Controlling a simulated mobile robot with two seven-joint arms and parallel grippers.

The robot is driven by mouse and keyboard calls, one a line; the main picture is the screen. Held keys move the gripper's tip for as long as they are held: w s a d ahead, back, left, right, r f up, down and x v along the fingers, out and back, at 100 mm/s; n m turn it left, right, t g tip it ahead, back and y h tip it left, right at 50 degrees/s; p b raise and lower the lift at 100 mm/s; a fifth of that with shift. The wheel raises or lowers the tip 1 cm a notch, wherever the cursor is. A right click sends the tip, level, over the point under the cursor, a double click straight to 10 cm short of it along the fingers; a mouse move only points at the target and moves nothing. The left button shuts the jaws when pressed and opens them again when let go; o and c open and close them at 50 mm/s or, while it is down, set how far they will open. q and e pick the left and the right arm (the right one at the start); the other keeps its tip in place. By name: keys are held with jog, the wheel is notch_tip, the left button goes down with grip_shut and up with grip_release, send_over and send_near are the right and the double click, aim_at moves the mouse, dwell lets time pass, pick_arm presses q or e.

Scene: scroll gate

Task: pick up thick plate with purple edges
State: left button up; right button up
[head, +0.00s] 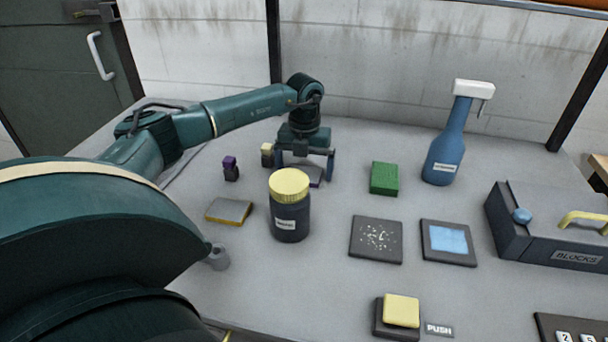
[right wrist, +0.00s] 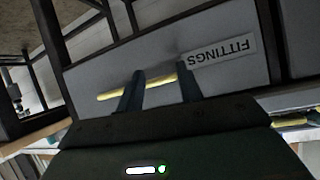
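The thick plate with purple edges (head: 316,180) lies on the table, a grey slab partly hidden behind the jar and under my left gripper. My left gripper (head: 305,175) points down over it, its two fingers wide apart on either side of the plate. I cannot tell whether they touch it. My right gripper (right wrist: 160,85) shows only in the right wrist view, its fingers apart in front of a grey drawer front labelled FITTINGS (right wrist: 220,52) with a yellow handle (right wrist: 150,86). Nothing is clearly held in it.
A yellow-lidded jar (head: 289,215) stands in front of the left gripper. A yellow-edged plate (head: 228,211), small purple-topped (head: 230,168) and yellow-topped (head: 267,155) pieces lie left. A green block (head: 384,178), blue bottle (head: 445,150), two square pads and a BLOCKS box (head: 550,230) are right.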

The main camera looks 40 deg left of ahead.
pick_arm(q)
jog(key=shift+c, duration=0.4)
jog(key=shift+w, duration=0.1)
jog(key=c, duration=1.4)
